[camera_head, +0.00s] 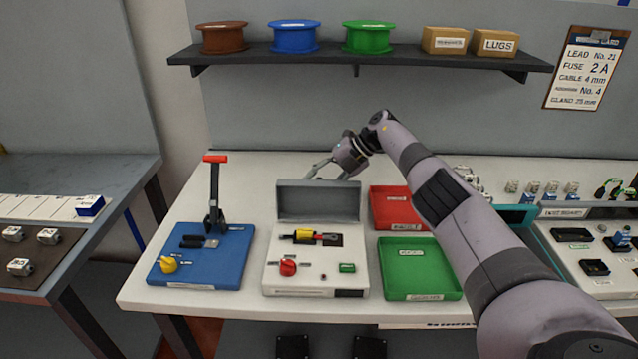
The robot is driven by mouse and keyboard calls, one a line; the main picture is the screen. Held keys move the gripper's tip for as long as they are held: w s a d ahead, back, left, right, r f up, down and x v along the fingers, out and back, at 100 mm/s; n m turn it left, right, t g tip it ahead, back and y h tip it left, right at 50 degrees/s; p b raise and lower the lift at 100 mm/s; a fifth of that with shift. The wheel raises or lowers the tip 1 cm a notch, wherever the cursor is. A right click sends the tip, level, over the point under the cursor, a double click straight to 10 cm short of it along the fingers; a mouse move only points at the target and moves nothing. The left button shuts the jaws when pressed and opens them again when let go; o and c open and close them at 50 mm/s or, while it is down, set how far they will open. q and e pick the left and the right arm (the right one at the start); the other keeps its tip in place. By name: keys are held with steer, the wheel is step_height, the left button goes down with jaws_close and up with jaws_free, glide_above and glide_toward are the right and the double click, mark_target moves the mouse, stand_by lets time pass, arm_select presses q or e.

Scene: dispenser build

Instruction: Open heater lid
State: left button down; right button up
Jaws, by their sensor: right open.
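The heater (315,275) is a white box on the white table, with a red knob (288,267) and a small green button at its front. Its grey lid (318,202) stands upright at the back edge, so the heater's top is uncovered. A yellow and red piece with a dark end (305,236) lies on the top in front of the lid. My right gripper (322,172) is behind and just above the lid's top edge, with its fingers apart and nothing seen between them. Whether a finger touches the lid cannot be told. My left gripper is not in view.
A blue lever press (213,235) stands left of the heater. A red tray (385,208) and a green tray (420,268) lie to its right, close beside my right arm. A dark shelf (350,55) with spools and boxes hangs above on the wall.

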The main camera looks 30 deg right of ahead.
steer(key=shift+d+r, duration=0.15)
steer(key=shift+r, duration=0.05)
steer(key=v, duration=1.1)
steer(key=shift+s+r, duration=0.15)
steer(key=shift+r, duration=0.05)
steer(key=shift+d, duration=0.15)
